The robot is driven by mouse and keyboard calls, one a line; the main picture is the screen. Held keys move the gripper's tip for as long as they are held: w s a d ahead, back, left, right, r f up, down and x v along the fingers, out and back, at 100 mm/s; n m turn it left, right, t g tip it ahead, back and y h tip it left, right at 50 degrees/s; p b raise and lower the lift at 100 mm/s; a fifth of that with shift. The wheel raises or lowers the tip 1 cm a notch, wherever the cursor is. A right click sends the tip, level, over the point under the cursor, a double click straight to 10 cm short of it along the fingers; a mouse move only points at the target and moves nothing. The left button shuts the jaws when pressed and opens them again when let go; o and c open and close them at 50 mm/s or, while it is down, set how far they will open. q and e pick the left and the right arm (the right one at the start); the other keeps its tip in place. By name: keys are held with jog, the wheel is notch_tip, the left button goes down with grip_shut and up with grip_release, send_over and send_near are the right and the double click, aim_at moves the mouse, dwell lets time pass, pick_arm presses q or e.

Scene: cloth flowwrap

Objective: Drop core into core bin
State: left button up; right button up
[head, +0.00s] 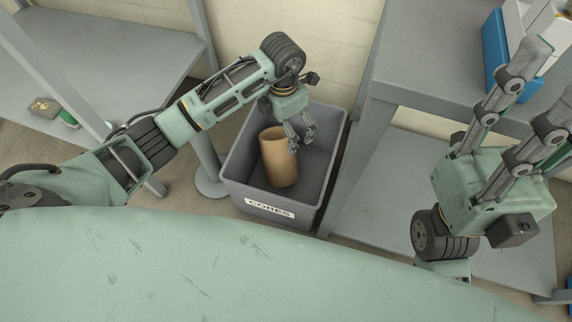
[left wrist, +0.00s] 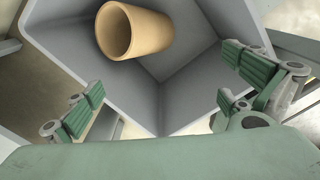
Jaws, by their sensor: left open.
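The core (head: 279,160) is a tan hollow cardboard tube. It is inside the grey core bin (head: 232,190), which has a "CORES" label on its front; in the head view the tube looks roughly upright. In the left wrist view the core (left wrist: 135,30) shows its open end, within the bin's grey walls (left wrist: 75,60). My left gripper (head: 300,146) is above the bin, beside the core, with its fingers spread and nothing between them. I cannot tell whether the core touches the bin floor. My right gripper (head: 505,100) is raised at the right with its fingers apart and empty.
A grey shelf unit (head: 430,70) stands right of the bin, with a blue bin (head: 494,45) on top. A grey post base (head: 210,183) stands just left of the bin.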

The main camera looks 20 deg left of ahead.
pick_arm(q)
notch_tip(320, 180, up, 12)
dwell(0.6)
dwell(0.4)
